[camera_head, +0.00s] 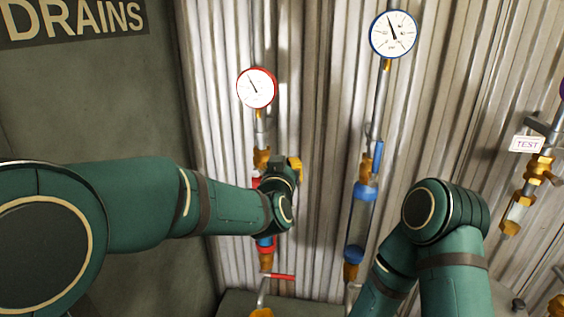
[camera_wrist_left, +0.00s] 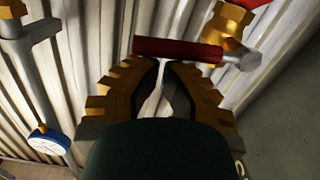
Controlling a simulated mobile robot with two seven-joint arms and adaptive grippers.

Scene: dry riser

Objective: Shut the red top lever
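The red top lever (camera_wrist_left: 178,50) lies across the left wrist view, joined at its right end to a metal stub beside a brass valve (camera_wrist_left: 225,22). In the head view my left wrist hides this lever. My left gripper (camera_wrist_left: 163,66) has its fingertips close together just at the lever's edge, with nothing seen between them. I cannot tell whether they touch it. In the head view only a yellow part of my left gripper (camera_head: 294,168) shows, beside the red-gauge pipe. My right gripper is out of view; only the arm shows.
The red gauge (camera_head: 256,88) tops this pipe, and a lower red lever (camera_head: 283,277) sticks out right near its foot. To the right stands a blue-gauge pipe (camera_head: 393,34) with an upright blue lever (camera_head: 377,158). A grey panel (camera_head: 150,95) borders the left; corrugated wall stands behind.

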